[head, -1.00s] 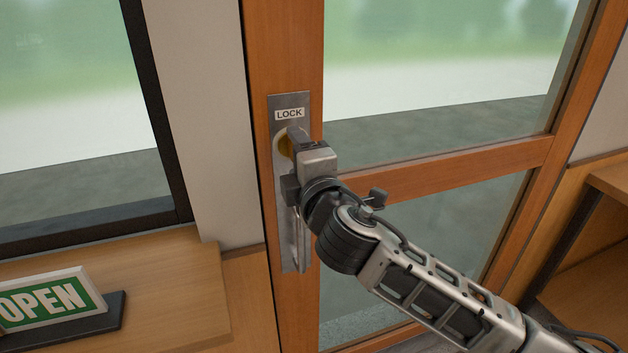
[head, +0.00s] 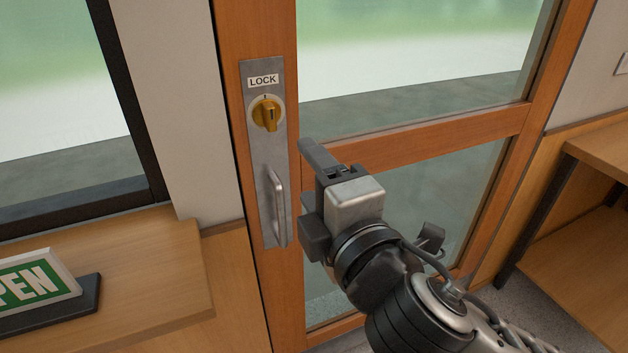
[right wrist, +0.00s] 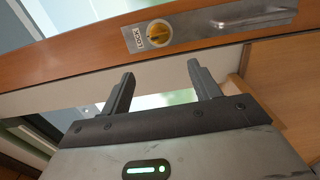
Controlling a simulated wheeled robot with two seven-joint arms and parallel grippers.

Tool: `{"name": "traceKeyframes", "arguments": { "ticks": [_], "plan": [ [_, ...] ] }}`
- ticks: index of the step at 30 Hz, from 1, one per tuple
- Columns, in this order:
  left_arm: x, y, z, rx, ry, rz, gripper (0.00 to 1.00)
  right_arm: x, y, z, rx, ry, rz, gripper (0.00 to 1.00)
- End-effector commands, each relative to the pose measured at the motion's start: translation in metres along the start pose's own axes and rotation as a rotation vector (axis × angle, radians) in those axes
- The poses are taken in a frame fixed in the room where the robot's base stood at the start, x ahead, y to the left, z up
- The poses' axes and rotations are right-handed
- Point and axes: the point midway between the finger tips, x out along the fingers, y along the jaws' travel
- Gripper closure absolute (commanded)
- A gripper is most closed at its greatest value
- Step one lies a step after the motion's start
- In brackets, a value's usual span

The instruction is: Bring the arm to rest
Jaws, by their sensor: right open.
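My right gripper (head: 308,190) is open and empty, in front of the glass door to the right of the lock plate (head: 257,205). In the right wrist view its two fingers (right wrist: 160,90) stand apart with nothing between them. The yellow lock knob (head: 267,114) sits on the plate under a LOCK label and is clear of the gripper. The knob also shows in the right wrist view (right wrist: 158,32), beyond the fingers. My left gripper is not in view.
A metal pull handle (head: 277,205) is on the plate, close to my right gripper. A wooden counter (head: 150,250) with a green OPEN sign (head: 35,283) is at the left. A wooden shelf (head: 590,240) stands at the right.

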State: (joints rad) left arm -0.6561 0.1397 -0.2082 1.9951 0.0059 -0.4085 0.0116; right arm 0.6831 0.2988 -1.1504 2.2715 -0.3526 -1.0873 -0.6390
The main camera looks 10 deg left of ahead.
Motion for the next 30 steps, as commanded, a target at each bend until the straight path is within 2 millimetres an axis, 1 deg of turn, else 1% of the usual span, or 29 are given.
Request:
{"name": "traceKeyframes", "arguments": {
  "ticks": [7,8,11,14,17,18,20,21,23,24,26,27,30],
  "plan": [
    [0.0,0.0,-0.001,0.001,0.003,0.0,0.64,0.001,-0.002,0.001,0.013,-0.001,-0.005,0.38],
    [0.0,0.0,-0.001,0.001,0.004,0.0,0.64,0.001,-0.004,0.002,0.029,-0.003,-0.01,0.38],
    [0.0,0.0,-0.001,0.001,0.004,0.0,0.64,0.003,-0.022,0.007,0.146,-0.01,-0.048,0.38],
    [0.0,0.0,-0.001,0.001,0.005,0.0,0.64,0.003,-0.057,0.02,0.366,-0.039,-0.111,0.38],
    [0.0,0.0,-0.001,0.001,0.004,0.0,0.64,-0.003,-0.106,0.04,0.638,-0.102,-0.177,0.38],
    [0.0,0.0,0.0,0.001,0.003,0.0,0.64,-0.009,-0.128,0.048,0.747,-0.135,-0.2,0.38],
    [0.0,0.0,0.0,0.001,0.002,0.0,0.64,-0.022,-0.163,0.06,0.905,-0.196,-0.23,0.38],
    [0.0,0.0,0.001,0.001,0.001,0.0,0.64,-0.033,-0.187,0.068,1.008,-0.243,-0.247,0.38],
    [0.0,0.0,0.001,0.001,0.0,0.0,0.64,-0.055,-0.225,0.079,1.156,-0.323,-0.268,0.38],
    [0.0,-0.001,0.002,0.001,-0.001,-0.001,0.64,-0.073,-0.249,0.086,1.247,-0.382,-0.277,0.38],
    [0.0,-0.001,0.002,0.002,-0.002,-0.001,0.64,-0.1,-0.281,0.094,1.362,-0.466,-0.281,0.38],
    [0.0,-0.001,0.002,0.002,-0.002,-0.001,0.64,-0.118,-0.3,0.099,1.426,-0.52,-0.282,0.38],
    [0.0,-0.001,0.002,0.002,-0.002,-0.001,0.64,-0.161,-0.336,0.107,1.545,-0.637,-0.274,0.38]
  ]
}}
